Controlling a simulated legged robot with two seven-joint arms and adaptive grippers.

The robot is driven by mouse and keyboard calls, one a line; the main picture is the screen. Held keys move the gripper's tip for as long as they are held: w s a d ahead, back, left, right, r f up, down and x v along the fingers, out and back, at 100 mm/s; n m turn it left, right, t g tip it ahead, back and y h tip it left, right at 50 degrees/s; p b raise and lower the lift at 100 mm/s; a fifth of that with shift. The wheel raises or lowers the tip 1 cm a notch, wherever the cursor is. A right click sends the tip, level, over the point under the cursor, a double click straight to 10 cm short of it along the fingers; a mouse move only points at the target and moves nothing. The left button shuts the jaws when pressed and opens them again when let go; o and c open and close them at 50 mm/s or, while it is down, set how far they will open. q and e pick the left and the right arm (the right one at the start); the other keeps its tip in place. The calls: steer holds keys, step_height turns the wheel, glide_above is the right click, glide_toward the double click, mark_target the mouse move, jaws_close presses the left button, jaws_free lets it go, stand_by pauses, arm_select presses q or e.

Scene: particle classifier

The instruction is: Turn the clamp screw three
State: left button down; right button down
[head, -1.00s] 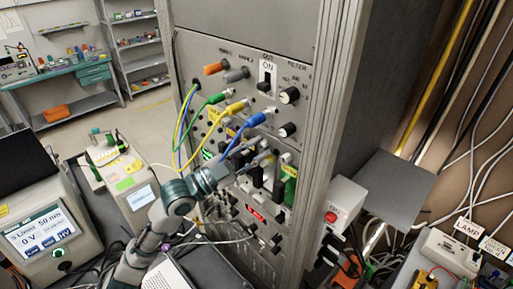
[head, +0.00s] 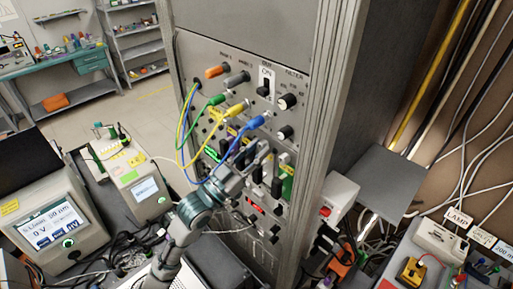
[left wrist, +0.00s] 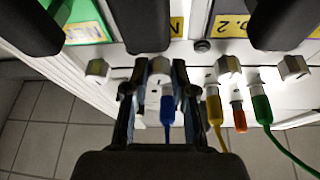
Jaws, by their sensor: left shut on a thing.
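The rack's front panel (head: 240,90) carries a green plug (head: 217,99), a yellow plug (head: 238,109) and a blue plug (head: 256,122) in a row. In the left wrist view, several pale hex clamp screws stand in a row. My left gripper (left wrist: 154,82) is shut on the clamp screw (left wrist: 160,66) beside the blue plug (left wrist: 167,106), one finger on each side. In the head view my left gripper (head: 258,150) is just below the blue plug, and the screw cannot be made out there. Another clamp screw (left wrist: 228,66) is by the yellow plug. My right gripper is not in view.
The blue and yellow cables hang close to my left gripper. Black switch handles (head: 277,184) and a green label (head: 287,182) are just right of it. An orange plug (head: 217,71) and knobs are above. A screen instrument (head: 55,215) stands at left.

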arm_select(q)
steer(key=shift+w+f, duration=0.1)
steer(key=shift+f, duration=0.25)
steer(key=c, duration=1)
jaws_free()
steer(key=shift+o, duration=0.2)
steer(key=shift+w+r, duration=0.1)
steer(key=shift+r, duration=0.05)
steer(key=v, duration=1.2)
steer(key=shift+d, duration=0.1)
